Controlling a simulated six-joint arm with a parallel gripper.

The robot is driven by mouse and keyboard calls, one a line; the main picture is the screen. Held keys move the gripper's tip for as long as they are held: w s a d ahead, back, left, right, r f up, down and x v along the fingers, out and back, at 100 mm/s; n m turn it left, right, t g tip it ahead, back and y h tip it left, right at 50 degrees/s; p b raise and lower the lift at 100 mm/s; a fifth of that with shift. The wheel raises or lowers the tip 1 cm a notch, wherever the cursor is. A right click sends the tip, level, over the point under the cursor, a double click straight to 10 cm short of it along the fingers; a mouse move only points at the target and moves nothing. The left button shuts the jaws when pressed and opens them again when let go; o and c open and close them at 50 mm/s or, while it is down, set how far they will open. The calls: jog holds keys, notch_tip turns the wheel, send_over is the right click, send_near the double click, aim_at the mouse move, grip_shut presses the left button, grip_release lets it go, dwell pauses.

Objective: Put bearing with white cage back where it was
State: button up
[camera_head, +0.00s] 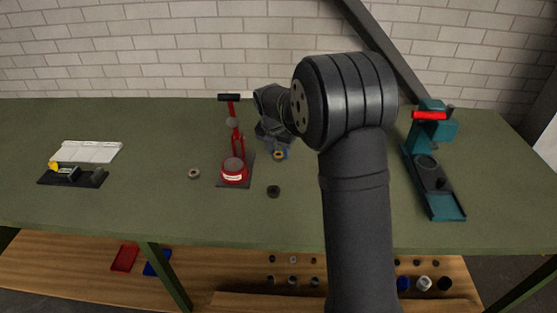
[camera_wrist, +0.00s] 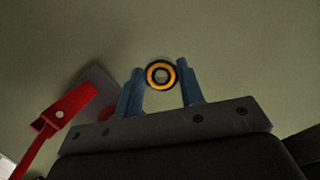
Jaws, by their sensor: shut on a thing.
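My gripper (camera_wrist: 161,88) is shut on a bearing with a yellow-orange cage (camera_wrist: 149,75), a dark ring with an orange band held between the blue fingertips. In the head view it shows small below my wrist (camera_head: 279,155), just right of the red press. I cannot tell whether it touches the table. A small light-coloured ring (camera_head: 194,174) lies on the table left of the red press; it may be the bearing with white cage, but it is too small to be sure. A black ring-like part (camera_head: 273,191) lies in front of my gripper.
The red press (camera_head: 234,172) stands close left of my gripper and also shows in the wrist view (camera_wrist: 65,110). A teal press (camera_head: 430,170) stands at right. A black fixture (camera_head: 73,178) and white tray (camera_head: 86,151) are at left. Several small parts lie on the lower wooden shelf (camera_head: 220,275).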

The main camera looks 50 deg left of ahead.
aim_at(278, 156)
jog(key=shift+s+x, duration=0.2)
jog(key=shift+x, duration=0.75)
jog(key=shift+s+x, duration=0.25)
jog(key=shift+x, duration=0.7)
jog(key=shift+d+f, duration=0.1)
jog(key=shift+d, duration=0.05)
jog(key=shift+f, duration=0.15)
jog(key=o, duration=1)
jog(key=v, duration=1.2)
jog(key=shift+d, duration=0.1)
